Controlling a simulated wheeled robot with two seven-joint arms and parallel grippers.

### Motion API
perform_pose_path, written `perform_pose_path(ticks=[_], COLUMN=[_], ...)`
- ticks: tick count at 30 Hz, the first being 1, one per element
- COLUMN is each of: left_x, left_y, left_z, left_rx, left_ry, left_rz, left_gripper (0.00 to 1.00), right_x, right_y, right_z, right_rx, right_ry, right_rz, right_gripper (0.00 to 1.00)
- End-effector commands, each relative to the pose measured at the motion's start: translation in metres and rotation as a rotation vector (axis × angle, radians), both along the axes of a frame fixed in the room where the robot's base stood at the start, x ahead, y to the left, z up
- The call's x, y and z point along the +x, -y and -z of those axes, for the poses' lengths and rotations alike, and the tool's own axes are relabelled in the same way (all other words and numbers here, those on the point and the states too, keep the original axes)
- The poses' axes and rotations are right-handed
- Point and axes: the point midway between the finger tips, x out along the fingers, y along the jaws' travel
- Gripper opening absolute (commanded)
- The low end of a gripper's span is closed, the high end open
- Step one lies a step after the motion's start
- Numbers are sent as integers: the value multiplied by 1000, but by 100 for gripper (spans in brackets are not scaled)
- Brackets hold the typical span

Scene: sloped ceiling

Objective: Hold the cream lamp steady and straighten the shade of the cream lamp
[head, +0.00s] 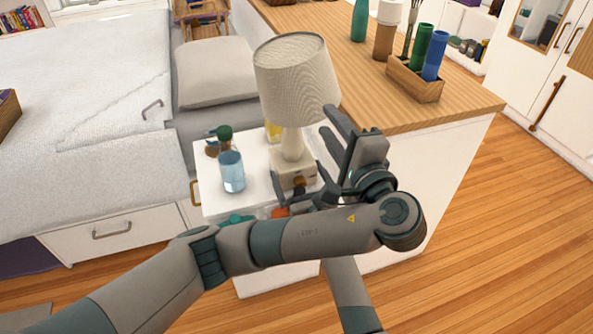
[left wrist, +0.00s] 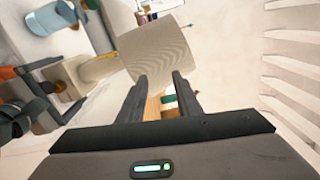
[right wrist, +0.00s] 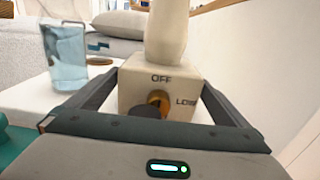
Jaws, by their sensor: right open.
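The cream lamp's base (head: 294,175) stands on the white nightstand (head: 212,190). Its ribbed shade (head: 297,80) looks tilted on the stem. My left gripper (head: 326,120) is open beside the shade's lower right edge. In the left wrist view its two fingers are apart, with tips at the edge of the shade (left wrist: 158,52); I cannot tell whether they touch. My right gripper (head: 299,190) is low at the lamp base, partly hidden by my left arm. In the right wrist view its open fingers are either side of the base (right wrist: 160,78), which has a knob and the words OFF and LOW.
A blue glass (head: 232,172) and a green-topped item (head: 222,134) stand left of the lamp. A yellow item (head: 273,131) is behind it. A wooden counter (head: 350,85) with bottles and a wooden holder (head: 415,82) is to the right. The bed is on the left.

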Motion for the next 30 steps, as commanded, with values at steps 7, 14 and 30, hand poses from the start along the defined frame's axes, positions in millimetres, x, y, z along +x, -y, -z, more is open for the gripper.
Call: perform_pose_path(ticks=[7, 14, 30], left_x=[0, 0, 0], left_y=[0, 0, 0], left_z=[0, 0, 0], left_rx=[0, 0, 0], left_ry=[0, 0, 0], left_rz=[0, 0, 0], left_gripper=[31, 31, 0], right_x=[15, 16, 16], right_y=[-4, -5, -4], right_z=[0, 0, 0], right_rx=[-1, -1, -1], right_ry=[0, 0, -1], right_rz=[1, 1, 1], right_gripper=[100, 100, 31])
